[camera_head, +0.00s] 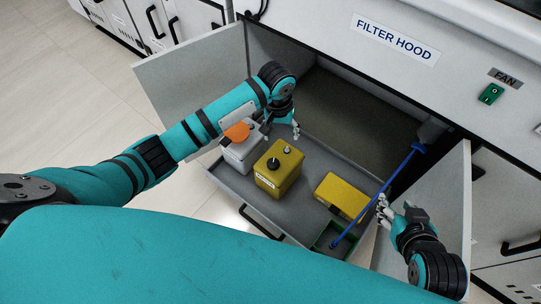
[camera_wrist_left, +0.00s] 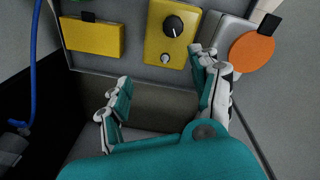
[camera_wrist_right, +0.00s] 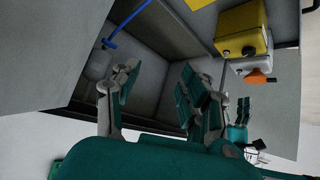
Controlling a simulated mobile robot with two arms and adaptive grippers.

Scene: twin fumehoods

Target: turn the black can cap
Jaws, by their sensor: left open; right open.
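A yellow can (camera_head: 279,178) with a black cap (camera_head: 273,163) stands upright in the pulled-out grey drawer. In the left wrist view, the can (camera_wrist_left: 155,42) is at the top middle with its black cap (camera_wrist_left: 173,25) facing the camera. My left gripper (camera_head: 281,131) is open and empty just behind the can, apart from the cap. Its spread fingers (camera_wrist_left: 155,82) frame nothing. My right gripper (camera_head: 384,210) is open and empty near the right cabinet door. The right wrist view shows the can (camera_wrist_right: 242,25) and black cap (camera_wrist_right: 248,50) at upper right, away from its fingers (camera_wrist_right: 155,78).
A white can with an orange cap (camera_head: 237,131) stands left of the yellow can. A yellow box (camera_head: 341,196) lies to the right. A blue rod (camera_head: 375,200) slants down to a green tray (camera_head: 325,240). Open doors (camera_head: 185,80) flank the drawer.

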